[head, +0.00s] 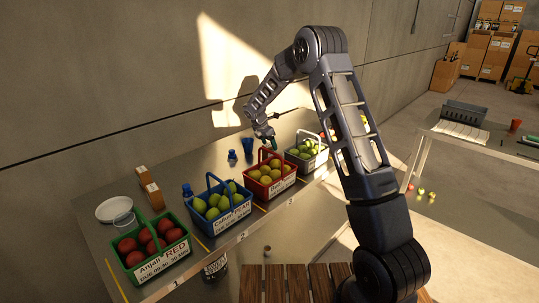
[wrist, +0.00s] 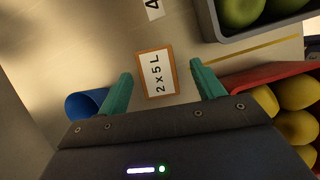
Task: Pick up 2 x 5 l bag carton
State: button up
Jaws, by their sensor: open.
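The carton labelled "2 x 5L" (wrist: 142,77) has a white face with an orange-brown border in the wrist view. It is on the steel bench, between the red basket and a blue cup. My gripper (wrist: 161,69) is open, with its teal fingers on either side of the carton in the picture; I cannot tell how far above it they are. In the head view my gripper (head: 266,139) is over the bench behind the red basket, and I cannot make out this carton there.
The red basket (wrist: 240,78) of yellow fruit is close at right, the grey crate (wrist: 207,22) of green fruit above it, the blue cup (wrist: 82,106) at left.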

aim_at(266, 155)
jog(key=x, duration=0.5)
jog(key=shift+a+f, duration=0.1)
jog(key=shift+a, duration=0.1)
jog(key=c, duration=1.2)
jog(key=shift+o, duration=0.2)
